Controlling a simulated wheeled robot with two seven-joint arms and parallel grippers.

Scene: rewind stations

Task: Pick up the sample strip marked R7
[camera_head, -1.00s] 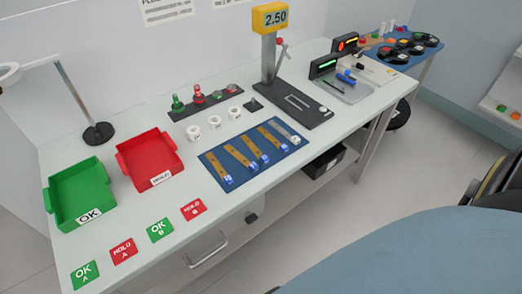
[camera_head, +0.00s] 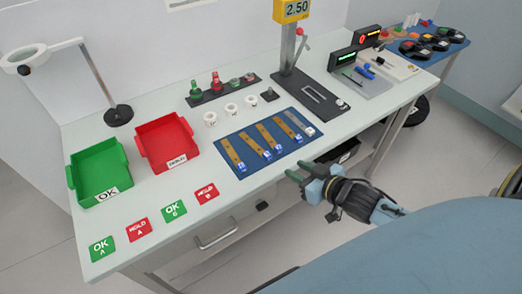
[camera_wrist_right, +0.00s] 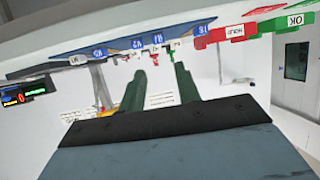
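Several tan sample strips with blue-and-white labels lie side by side on a blue mat (camera_head: 226,135). The leftmost is one strip (camera_head: 232,152), and a greyer strip (camera_head: 300,124) lies at the right end. The labels are too small to read in the head view, so I cannot tell which is R7. In the wrist view the labels (camera_wrist_right: 137,44) appear upside down along the table edge. My left gripper is out of view.
A green OK tray (camera_head: 75,176) and a red tray (camera_head: 142,150) stand at the left, with several marked cards (camera_head: 138,229) in front. White rings (camera_head: 231,109) and a gauge stand (camera_head: 287,60) are behind the mat. A lamp (camera_head: 118,115) stands at the back left.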

